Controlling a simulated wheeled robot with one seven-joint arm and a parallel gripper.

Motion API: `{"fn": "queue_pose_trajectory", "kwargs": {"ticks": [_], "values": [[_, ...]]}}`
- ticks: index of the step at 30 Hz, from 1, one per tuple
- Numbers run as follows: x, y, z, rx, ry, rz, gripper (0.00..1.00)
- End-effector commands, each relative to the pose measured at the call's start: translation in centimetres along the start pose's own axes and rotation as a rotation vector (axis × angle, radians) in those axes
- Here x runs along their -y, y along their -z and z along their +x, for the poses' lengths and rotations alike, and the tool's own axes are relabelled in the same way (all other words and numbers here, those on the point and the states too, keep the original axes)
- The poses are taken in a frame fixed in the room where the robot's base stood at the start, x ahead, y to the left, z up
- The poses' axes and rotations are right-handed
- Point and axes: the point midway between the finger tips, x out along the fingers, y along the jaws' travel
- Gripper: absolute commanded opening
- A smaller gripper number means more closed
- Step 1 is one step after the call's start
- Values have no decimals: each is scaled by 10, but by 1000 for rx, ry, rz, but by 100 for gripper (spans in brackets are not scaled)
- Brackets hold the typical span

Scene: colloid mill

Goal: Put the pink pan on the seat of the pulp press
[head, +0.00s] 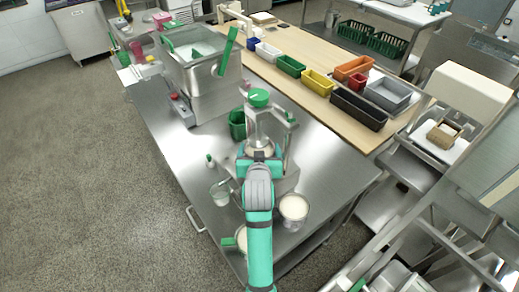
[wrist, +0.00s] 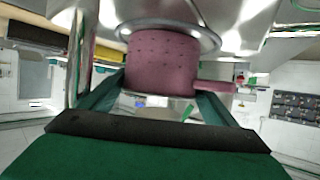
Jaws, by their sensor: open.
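The pink pan (wrist: 160,62) is a dotted pink cylinder with a stub handle pointing right in the wrist view. It is large and close, its upper edge against a round metal rim. My gripper (wrist: 160,92) is open, with one finger on each side of the pan's lower part; I cannot tell whether they touch it. In the head view my gripper (head: 259,154) is at the pulp press (head: 253,125), a metal frame with a green knob on top. The pan is not clearly visible there, and the press's seat is largely hidden by my arm.
The steel table (head: 185,150) also holds a clear beaker (head: 220,193), a tub of white material (head: 293,208), a green bin (head: 237,124) and a large steel tank (head: 205,75). Coloured trays (head: 318,82) stand on the wooden bench behind. Bare steel lies right of the press.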

Motion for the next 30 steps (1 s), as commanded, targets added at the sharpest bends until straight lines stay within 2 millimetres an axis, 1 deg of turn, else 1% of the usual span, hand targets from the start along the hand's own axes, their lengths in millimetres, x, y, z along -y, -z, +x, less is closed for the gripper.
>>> {"fn": "queue_pose_trajectory", "kwargs": {"ticks": [11, 14, 17, 24, 30], "values": [[2, 2, -1, -1, 4, -1, 82], [2, 2, -7, -2, 4, -1, 82], [2, 2, -20, -3, 3, 0, 82], [1, 2, -68, -3, 2, 1, 82], [1, 2, -102, -2, 1, 0, 82]]}}
